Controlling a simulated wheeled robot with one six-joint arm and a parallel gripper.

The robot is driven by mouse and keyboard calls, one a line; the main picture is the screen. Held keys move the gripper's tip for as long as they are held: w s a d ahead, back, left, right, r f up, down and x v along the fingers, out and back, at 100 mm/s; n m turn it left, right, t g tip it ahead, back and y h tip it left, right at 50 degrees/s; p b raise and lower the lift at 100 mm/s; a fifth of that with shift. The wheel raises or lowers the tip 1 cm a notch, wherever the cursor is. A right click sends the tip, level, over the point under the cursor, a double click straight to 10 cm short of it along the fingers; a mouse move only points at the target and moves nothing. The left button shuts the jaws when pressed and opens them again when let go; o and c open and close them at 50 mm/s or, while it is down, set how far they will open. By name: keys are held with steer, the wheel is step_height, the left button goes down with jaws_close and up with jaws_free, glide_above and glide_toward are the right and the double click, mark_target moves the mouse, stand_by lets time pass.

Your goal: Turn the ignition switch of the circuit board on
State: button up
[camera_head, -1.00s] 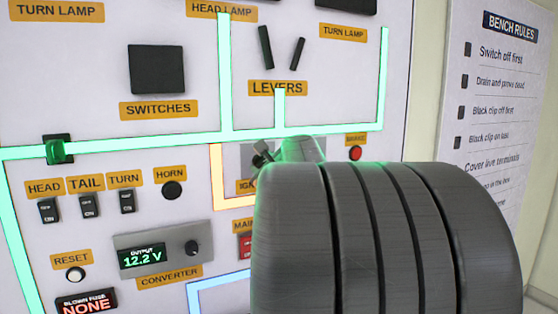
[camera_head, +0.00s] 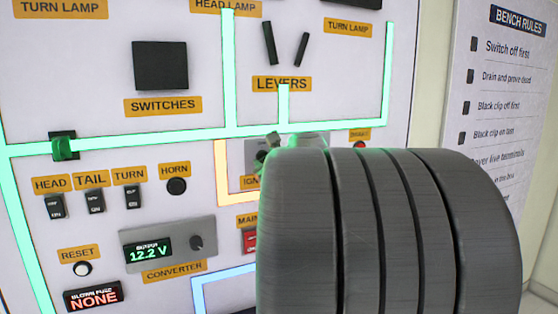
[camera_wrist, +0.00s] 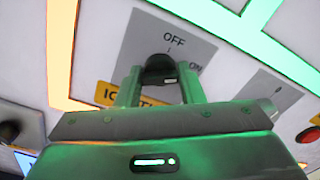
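The ignition switch is a black knob (camera_wrist: 160,68) on a grey plate marked OFF above and ON to the right, in the wrist view. My gripper (camera_wrist: 160,76) has its two green-lit fingers apart, one on each side of the knob. A narrow gap seems to show beside the knob, and firm contact is not visible. In the head view the ignition plate (camera_head: 250,152) is partly covered by my gripper and my large grey arm link. The knob's exact pointing is hard to read.
The circuit board (camera_head: 110,115) carries levers (camera_head: 268,43), a converter (camera_head: 168,246) reading 12.2 V, and small HEAD, TAIL and TURN switches. A red button (camera_wrist: 307,134) sits right of the ignition plate. A bench rules sign (camera_head: 498,75) hangs at the right.

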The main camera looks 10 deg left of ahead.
steer(key=o, duration=0.3)
steer(key=shift+s+d, duration=0.1)
steer(key=b+v, duration=0.2)
steer(key=v, duration=1.1)
steer(key=shift+s+d, duration=0.2)
steer(key=shift+s, duration=0.05)
steer(key=p+x, duration=0.2)
steer(key=x, duration=1.2)
steer(key=shift+s+d, duration=0.1)
steer(key=shift+s, duration=0.1)
